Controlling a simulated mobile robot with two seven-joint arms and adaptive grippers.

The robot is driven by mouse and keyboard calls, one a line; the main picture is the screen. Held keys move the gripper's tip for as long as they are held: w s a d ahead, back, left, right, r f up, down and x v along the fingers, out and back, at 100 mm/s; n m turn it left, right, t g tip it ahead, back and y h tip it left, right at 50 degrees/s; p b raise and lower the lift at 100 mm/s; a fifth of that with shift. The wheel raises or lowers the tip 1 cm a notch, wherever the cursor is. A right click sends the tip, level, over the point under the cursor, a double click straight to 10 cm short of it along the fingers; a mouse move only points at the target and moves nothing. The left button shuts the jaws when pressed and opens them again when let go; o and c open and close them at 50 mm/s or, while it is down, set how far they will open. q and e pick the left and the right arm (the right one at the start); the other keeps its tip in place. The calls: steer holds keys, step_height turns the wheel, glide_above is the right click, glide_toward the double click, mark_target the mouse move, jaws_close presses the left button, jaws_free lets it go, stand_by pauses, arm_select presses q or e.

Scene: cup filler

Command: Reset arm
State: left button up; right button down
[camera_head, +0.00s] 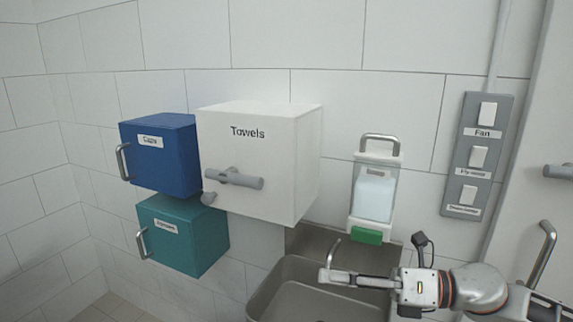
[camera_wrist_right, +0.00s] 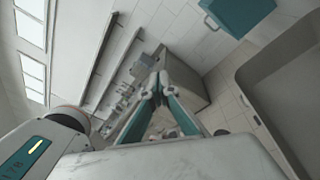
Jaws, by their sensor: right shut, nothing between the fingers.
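My right arm comes in from the lower right in the head view. My right gripper (camera_head: 326,277) is shut and empty, pointing left over the sink. In the right wrist view my right gripper (camera_wrist_right: 159,88) shows its two teal-lined fingers meeting at the tips with nothing between them. My left gripper is in neither view.
A grey sink (camera_head: 262,295) lies below the gripper; its basin also shows in the wrist view (camera_wrist_right: 290,85). A soap dispenser (camera_head: 373,195) hangs above. Blue (camera_head: 170,160), white Towels (camera_head: 265,165) and teal (camera_head: 190,235) boxes are on the wall. A switch panel (camera_head: 478,155) is at right.

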steer(key=w+d+f+m+t+h, duration=0.2)
steer(key=d+f+m+t+h, duration=0.55)
steer(key=d+f+m, duration=1.1)
steer(key=s+d+f+m+g+h, duration=0.1)
steer(key=s+d+f+m+h, duration=0.35)
steer(key=s+d+f, duration=0.5)
steer(key=s+d+f+m+g+h, duration=0.25)
steer(key=s+d+f+m, duration=0.4)
steer(key=f, duration=0.55)
steer(key=s+a+f+m+t, duration=0.1)
steer(key=a+m, duration=0.3)
steer(key=a, duration=0.7)
steer(key=a+f+m+t, duration=0.1)
steer(key=a+m, duration=0.4)
steer(key=a, duration=0.5)
steer(key=shift+s+a+f+t, duration=0.3)
steer(key=shift+s+a+f, duration=0.05)
steer(key=shift+f, duration=0.05)
